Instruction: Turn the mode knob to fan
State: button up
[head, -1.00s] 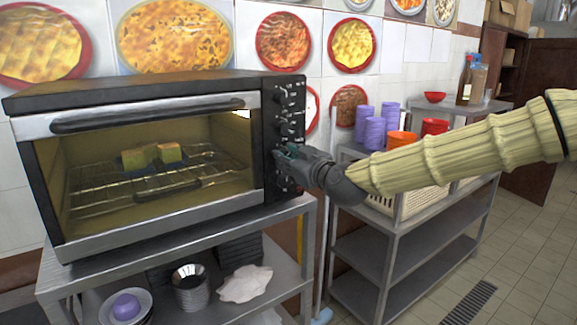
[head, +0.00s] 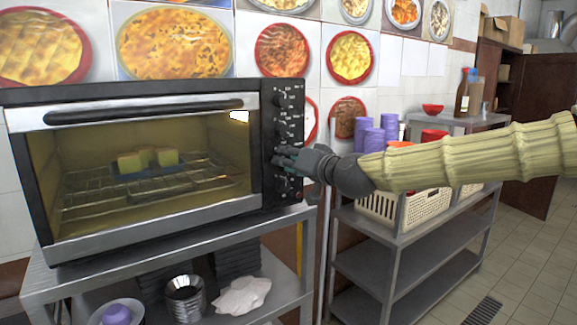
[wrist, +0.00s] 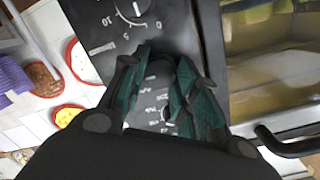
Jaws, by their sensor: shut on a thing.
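The toaster oven (head: 150,88) stands at the left with its door shut and its dark control panel (head: 287,185) at its right edge. My gripper (head: 282,160) is at the middle of this panel, in front of the knob column. In the wrist view, the green-padded fingers (wrist: 158,75) are closed on either side of a dark knob (wrist: 160,70), taken as the mode knob, which is largely hidden between them. Its pointer and most of its labels cannot be read. Another knob (wrist: 133,8) with a numbered scale shows beyond the fingertips, apart from them.
The oven's door handle (wrist: 282,145) is close to the right of my gripper in the wrist view. A metal shelf (head: 370,215) with purple cups (head: 371,140) and a cream basket (head: 428,205) stands under my arm. Food sits on the rack inside the oven.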

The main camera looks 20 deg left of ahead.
jog(key=shift+w+d+r+m+b, duration=0.1)
jog(key=shift+m+b, duration=0.2)
jog(key=shift+m, duration=0.5)
jog(key=o, duration=1)
jog(key=shift+d, duration=0.1)
jog(key=v, duration=1.2)
jog(key=shift+w, duration=0.1)
